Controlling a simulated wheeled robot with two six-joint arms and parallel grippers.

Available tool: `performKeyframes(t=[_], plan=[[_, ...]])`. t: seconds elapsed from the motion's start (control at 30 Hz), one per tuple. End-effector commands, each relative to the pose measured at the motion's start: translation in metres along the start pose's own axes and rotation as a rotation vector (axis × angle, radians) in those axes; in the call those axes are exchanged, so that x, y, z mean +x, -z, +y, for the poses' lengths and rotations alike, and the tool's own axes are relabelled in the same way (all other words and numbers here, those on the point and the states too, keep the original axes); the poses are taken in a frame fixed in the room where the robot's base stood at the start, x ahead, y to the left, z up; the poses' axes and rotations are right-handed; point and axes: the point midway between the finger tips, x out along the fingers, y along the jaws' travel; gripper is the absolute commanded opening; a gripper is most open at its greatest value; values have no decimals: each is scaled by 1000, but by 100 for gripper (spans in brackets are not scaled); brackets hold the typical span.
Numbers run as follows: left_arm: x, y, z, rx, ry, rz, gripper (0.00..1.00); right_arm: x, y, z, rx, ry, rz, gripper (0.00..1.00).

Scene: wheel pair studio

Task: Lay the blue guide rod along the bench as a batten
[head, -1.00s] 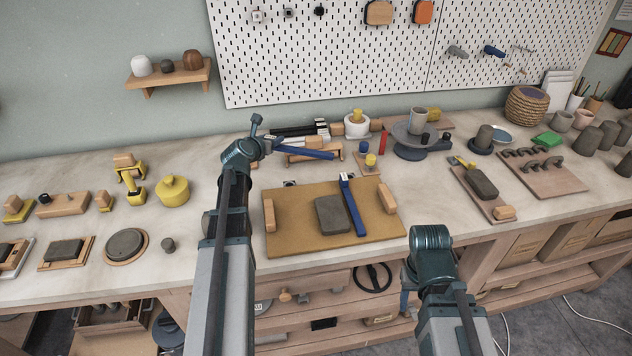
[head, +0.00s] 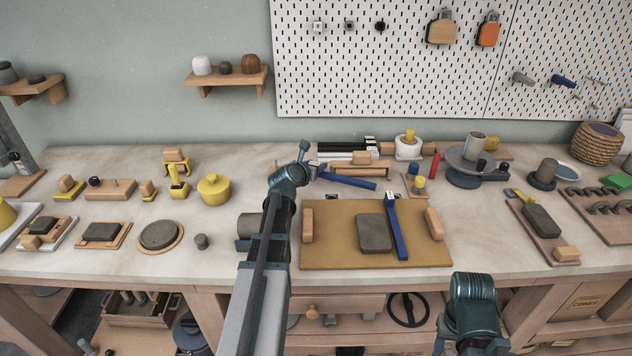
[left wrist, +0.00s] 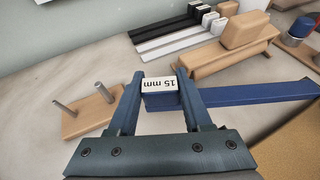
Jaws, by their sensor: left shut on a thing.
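My left gripper (head: 314,171) is shut on the end of a blue guide rod (head: 348,182) near the back of the bench (head: 130,215). In the left wrist view my left gripper (left wrist: 160,80) has its fingers on either side of the rod's white "15 mm" label. The rod (left wrist: 255,94) runs off to the right, in front of a wooden stand; I cannot tell if it touches the bench. A second blue rod (head: 397,228) with a white-marked end lies on the tan board (head: 340,256), beside a grey clay slab (head: 374,233). My right gripper is not in view.
The wooden stand (head: 358,167) and black and white rods (head: 345,148) are behind the held rod. Wooden blocks (head: 307,225) (head: 435,223) sit at the board's sides. A peg block (left wrist: 88,115) is left of my gripper. Bare bench shows right of the board.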

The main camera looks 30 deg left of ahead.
Motion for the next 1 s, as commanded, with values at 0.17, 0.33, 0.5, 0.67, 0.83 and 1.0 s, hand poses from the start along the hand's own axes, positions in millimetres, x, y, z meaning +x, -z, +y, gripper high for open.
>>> performKeyframes(t=[0.17, 0.33, 0.5, 0.67, 0.83, 1.0], plan=[[3, 8, 0, 0, 0, 0, 0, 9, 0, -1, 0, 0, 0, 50], [12, 28, 0, 0, 0, 0, 0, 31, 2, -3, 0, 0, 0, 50], [14, 35, 0, 0, 0, 0, 0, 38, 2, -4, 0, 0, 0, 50], [14, 33, 0, 0, 0, 0, 0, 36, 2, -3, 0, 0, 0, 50], [15, 37, 0, 0, 0, 0, 0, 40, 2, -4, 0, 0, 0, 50], [15, 35, 0, 0, 0, 0, 79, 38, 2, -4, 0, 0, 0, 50]])
